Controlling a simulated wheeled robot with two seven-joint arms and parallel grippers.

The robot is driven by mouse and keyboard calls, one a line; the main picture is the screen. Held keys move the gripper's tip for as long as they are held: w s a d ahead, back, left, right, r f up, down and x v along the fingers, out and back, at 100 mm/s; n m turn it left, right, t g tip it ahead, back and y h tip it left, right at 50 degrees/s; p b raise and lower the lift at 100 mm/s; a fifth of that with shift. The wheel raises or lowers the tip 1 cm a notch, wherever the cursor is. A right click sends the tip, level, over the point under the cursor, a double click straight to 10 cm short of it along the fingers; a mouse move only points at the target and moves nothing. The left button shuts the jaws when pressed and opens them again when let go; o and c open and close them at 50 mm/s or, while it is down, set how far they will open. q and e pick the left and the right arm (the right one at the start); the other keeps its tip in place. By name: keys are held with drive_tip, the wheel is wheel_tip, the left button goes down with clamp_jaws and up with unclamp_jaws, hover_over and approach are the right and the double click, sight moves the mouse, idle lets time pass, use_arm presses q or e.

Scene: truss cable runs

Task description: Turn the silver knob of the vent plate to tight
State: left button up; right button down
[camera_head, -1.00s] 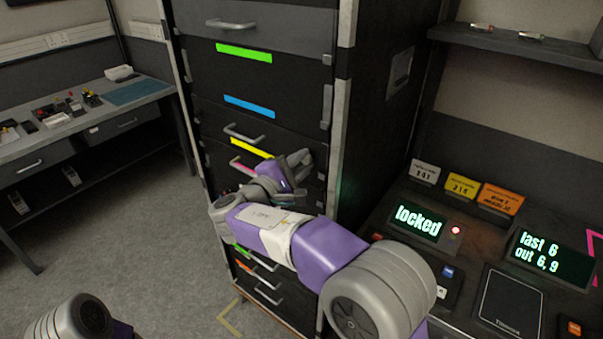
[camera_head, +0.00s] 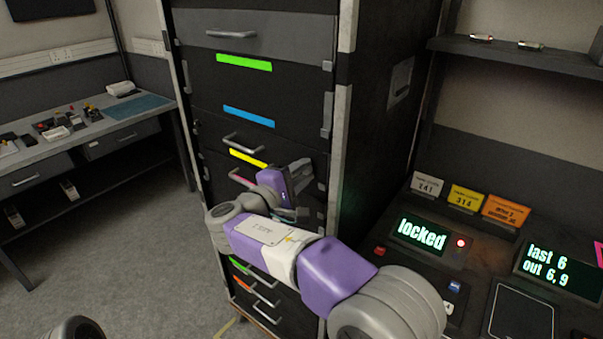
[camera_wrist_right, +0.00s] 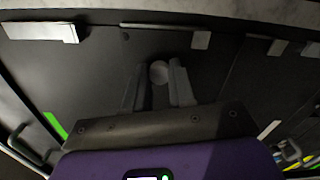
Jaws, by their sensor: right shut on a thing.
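In the right wrist view a round silver-grey knob (camera_wrist_right: 158,72) sits between the two fingers of my right gripper (camera_wrist_right: 157,76), which is shut on it. Behind it is a dark flat panel (camera_wrist_right: 85,85); I cannot make out the outline of a vent plate or any tight mark. In the head view my right gripper (camera_head: 308,188) is at the front of the tall dark cabinet, near its right edge, below the yellow strip. The knob is hidden there by the gripper and arm. My left gripper is out of view.
The tall drawer cabinet (camera_head: 262,80) has several bar handles and coloured strips. A desk at right holds a lit screen reading "locked" (camera_head: 421,234) with a red light beside it. A bench (camera_head: 95,130) with small items stands at left, with clear floor before it.

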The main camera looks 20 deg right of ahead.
drive_tip(key=c, duration=0.9)
unclamp_jaws()
drive_tip(key=shift+c, duration=0.2)
drive_tip(key=shift+a, duration=0.1)
drive_tip(key=p+v, duration=0.1)
drive_tip(key=v, duration=0.6)
drive_tip(key=shift+s, duration=0.2)
drive_tip(key=shift+a+f, duration=0.1)
drive_tip(key=shift+a, duration=0.05)
